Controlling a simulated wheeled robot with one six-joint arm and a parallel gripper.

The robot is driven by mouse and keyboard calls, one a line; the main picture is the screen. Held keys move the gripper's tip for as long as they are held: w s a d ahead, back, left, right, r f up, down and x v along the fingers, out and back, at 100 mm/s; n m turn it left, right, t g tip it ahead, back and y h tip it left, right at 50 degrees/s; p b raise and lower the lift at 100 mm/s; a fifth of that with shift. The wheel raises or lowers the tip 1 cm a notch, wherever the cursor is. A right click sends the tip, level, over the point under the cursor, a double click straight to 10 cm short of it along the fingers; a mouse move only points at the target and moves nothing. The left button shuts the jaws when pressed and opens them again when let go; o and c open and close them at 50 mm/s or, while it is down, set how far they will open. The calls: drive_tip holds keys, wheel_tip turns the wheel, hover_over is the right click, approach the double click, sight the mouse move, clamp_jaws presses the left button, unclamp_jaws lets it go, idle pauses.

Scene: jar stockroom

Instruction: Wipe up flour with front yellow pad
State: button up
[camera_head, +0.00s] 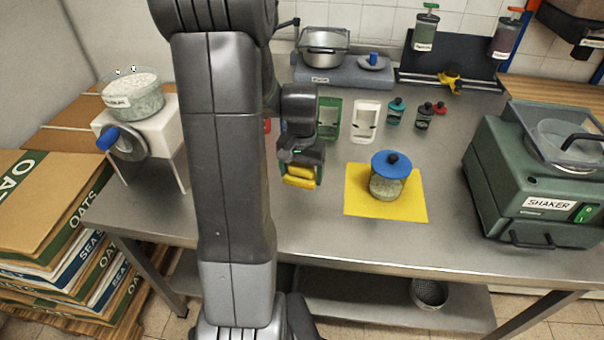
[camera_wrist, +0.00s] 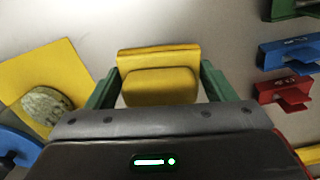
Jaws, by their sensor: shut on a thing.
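My gripper (camera_head: 303,165) is shut on a yellow pad (camera_head: 299,177) above the middle of the steel table (camera_head: 330,240). In the wrist view the yellow pad (camera_wrist: 160,85) sits between the green fingers of my gripper (camera_wrist: 158,88). Whether the pad touches the table cannot be told. No flour can be made out on the table in either view; my arm hides part of the surface.
A blue-lidded jar (camera_head: 388,180) stands on a yellow mat (camera_head: 415,205) just right of my gripper. A green shaker machine (camera_head: 530,180) fills the right end. Green (camera_head: 328,118) and white (camera_head: 366,122) holders and small jars (camera_head: 424,117) stand behind. The front strip is clear.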

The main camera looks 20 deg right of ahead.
sight(301, 165)
drive_tip(key=shift+s+r+p, duration=0.1)
drive_tip(key=shift+r+p, duration=0.95)
drive_tip(key=shift+r, duration=0.7)
